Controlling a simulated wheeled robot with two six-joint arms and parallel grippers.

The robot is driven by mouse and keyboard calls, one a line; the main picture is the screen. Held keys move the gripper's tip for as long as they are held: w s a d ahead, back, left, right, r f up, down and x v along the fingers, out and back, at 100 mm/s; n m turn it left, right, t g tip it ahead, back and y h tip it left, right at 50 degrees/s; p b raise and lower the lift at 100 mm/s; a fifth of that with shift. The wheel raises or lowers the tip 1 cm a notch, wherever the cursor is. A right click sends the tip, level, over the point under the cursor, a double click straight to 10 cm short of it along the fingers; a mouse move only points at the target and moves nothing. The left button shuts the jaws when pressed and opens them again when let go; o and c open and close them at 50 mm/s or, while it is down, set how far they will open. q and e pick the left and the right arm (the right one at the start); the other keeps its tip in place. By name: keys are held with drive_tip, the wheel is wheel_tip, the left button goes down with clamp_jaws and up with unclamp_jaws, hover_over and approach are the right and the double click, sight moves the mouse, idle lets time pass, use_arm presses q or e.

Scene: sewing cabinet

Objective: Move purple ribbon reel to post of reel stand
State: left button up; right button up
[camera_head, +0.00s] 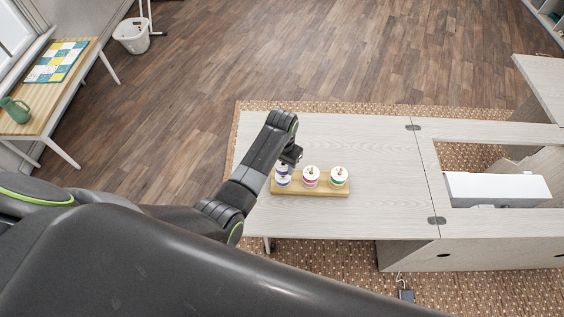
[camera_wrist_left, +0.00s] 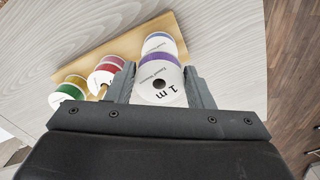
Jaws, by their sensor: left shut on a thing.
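The purple ribbon reel (camera_wrist_left: 158,82) has a white face marked "1 m" and a purple ribbon band. My left gripper (camera_wrist_left: 163,90) is shut on it, one finger on each side. In the head view the gripper (camera_head: 290,158) is at the left end of the wooden reel stand (camera_head: 318,192). The held reel lines up with a blue ribbon reel (camera_wrist_left: 159,43) just beyond it at that end. I cannot tell whether the post passes through the purple reel or whether the two reels touch. My right gripper is not in view.
A red ribbon reel (camera_head: 311,173) and a green ribbon reel (camera_head: 340,174) sit on the stand. The stand is on the pale cabinet top (camera_head: 370,135), otherwise bare around it. A white sewing machine (camera_head: 497,186) lies in the opening to the right.

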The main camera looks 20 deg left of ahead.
use_arm(q)
drive_tip(key=shift+f, duration=0.3)
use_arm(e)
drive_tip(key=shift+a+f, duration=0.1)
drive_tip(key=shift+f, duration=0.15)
use_arm(q)
drive_tip(key=o, duration=1)
